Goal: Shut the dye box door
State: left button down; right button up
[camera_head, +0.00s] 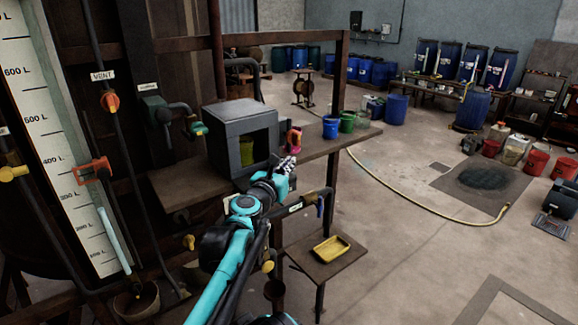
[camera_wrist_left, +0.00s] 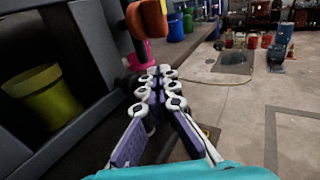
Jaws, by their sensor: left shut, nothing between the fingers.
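The dye box (camera_head: 240,112) is a grey box on a brown shelf, its front opening uncovered. A yellow-green pot (camera_head: 247,151) stands inside; it also shows in the left wrist view (camera_wrist_left: 42,95). A dark panel (camera_wrist_left: 98,35) stands beside the opening in the left wrist view; I cannot tell surely whether it is the door. An orange block (camera_wrist_left: 147,18) on a dark bar is just beyond my fingers. My left gripper (camera_head: 288,163) is shut and empty, in front of the box's right side. Its fingers (camera_wrist_left: 157,85) point past the opening. My right gripper is not in view.
A pink pot (camera_wrist_left: 143,52) stands beyond the fingers. Blue (camera_head: 330,128) and green (camera_head: 347,122) pots stand farther along the shelf. A small stand with a yellow tray (camera_head: 331,248) is below. The floor to the right is open, with a hose (camera_head: 405,195) across it.

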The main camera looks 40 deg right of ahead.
pick_arm(q)
jog(key=shift+s, duration=0.1)
jog(key=v, duration=1.2)
